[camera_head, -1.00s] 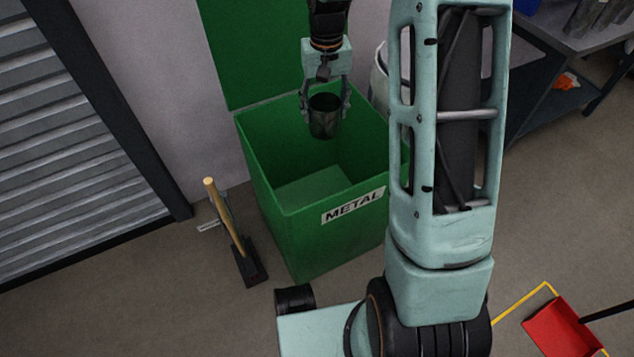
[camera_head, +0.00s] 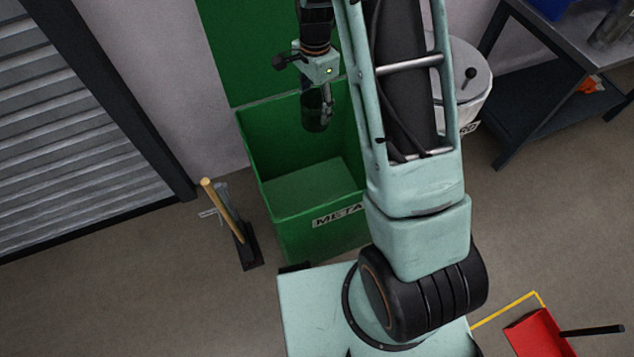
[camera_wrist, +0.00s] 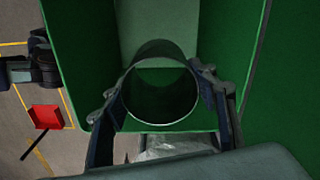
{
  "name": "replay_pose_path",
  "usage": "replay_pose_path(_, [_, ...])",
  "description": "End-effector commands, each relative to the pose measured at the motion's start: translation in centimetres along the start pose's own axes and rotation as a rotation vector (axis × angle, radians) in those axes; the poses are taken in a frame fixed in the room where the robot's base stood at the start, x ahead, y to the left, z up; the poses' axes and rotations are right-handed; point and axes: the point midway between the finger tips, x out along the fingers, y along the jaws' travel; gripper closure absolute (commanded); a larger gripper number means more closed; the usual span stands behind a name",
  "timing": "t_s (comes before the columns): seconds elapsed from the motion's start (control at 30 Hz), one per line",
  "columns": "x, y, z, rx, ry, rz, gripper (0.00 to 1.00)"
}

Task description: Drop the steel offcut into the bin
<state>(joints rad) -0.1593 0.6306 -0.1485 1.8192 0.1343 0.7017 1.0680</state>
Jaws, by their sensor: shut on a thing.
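The steel offcut (camera_head: 313,118) is a short, dark, hollow piece of pipe. In the wrist view the offcut (camera_wrist: 158,118) shows as a round open ring between the fingers. My gripper (camera_head: 318,104) is shut on it and holds it above the open bin (camera_head: 272,225), inside the outline of its mouth in the head view. The bin is a green box with a raised lid behind it and a METAL label on its front. The wrist view looks down past the offcut to the bin's green walls (camera_wrist: 85,60) and pale floor. My arm hides the bin's right side.
A long-handled tool with a wooden handle (camera_head: 222,210) stands left of the bin, near a shutter (camera_head: 80,130). A pale lidded drum (camera_head: 466,80) and a dark workbench (camera_head: 560,50) are at the right. A red dustpan (camera_head: 540,333) lies front right.

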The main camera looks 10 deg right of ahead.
Motion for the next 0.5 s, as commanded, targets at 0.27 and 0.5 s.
replay_pose_path(0.27, [-1.1,1.5,-0.1,0.684,0.003,0.003,0.76])
replay_pose_path(0.5, [-1.3,2.5,-0.9,1.104,0.001,0.001,0.76])
